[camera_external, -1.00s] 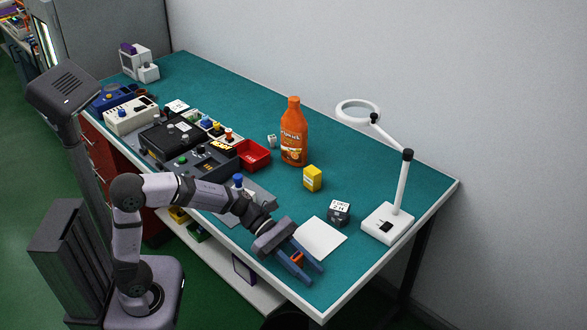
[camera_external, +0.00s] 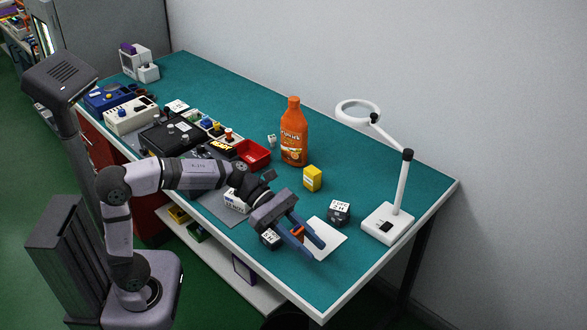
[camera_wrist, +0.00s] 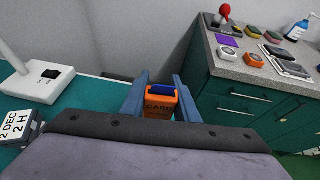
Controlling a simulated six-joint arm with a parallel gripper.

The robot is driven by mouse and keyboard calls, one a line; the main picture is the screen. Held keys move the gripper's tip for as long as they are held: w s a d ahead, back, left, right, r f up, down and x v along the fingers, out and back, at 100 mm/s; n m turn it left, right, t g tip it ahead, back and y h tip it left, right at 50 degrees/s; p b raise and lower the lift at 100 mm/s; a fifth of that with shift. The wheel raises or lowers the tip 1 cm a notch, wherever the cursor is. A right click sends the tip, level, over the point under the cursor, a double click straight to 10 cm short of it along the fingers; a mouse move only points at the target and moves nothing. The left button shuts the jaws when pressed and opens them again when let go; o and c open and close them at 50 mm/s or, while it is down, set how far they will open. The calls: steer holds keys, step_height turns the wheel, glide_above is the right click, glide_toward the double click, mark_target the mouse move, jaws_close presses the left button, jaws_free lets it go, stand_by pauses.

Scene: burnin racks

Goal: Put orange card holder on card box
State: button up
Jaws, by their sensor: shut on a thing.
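The orange card holder (camera_wrist: 159,104), with dark lettering and a blue top, sits between the blue fingers of my gripper (camera_wrist: 159,88) in the wrist view. My gripper is shut on it. In the external view only a small orange patch of the holder (camera_external: 297,231) shows between the fingers, above the table's near right part. No box can be surely told as the card box. A white box with dark print (camera_external: 236,201) stands partly hidden behind my arm. A dark box with a white label (camera_external: 270,238) shows partly beside my gripper.
Another dark labelled box (camera_external: 339,212) stands beside a white sheet (camera_external: 332,238). The table's near right corner is clear.

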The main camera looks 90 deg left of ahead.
steer(key=shift+r, duration=0.15)
steer(key=shift+a+r+p, duration=0.25)
steer(key=shift+p, duration=0.1)
step_height(320, 180, up, 6)
steer(key=f+n+t+y+p, duration=0.1)
steer(key=n+t+y+p, duration=0.2)
steer(key=n+y+p, duration=1.1)
glide_above(312, 176)
steer(key=w+a+p, duration=0.3)
steer(key=w+p, duration=0.1)
steer(key=p, duration=0.1)
steer(key=m+h, duration=0.5)
steer(key=m, duration=0.1)
step_height(312, 176, down, 8)
steer(key=p, duration=0.1)
steer(key=shift+d+f, duration=0.25)
steer(key=shift+s+f, duration=0.1)
steer(key=shift+f, duration=0.1)
steer(key=o, duration=1)
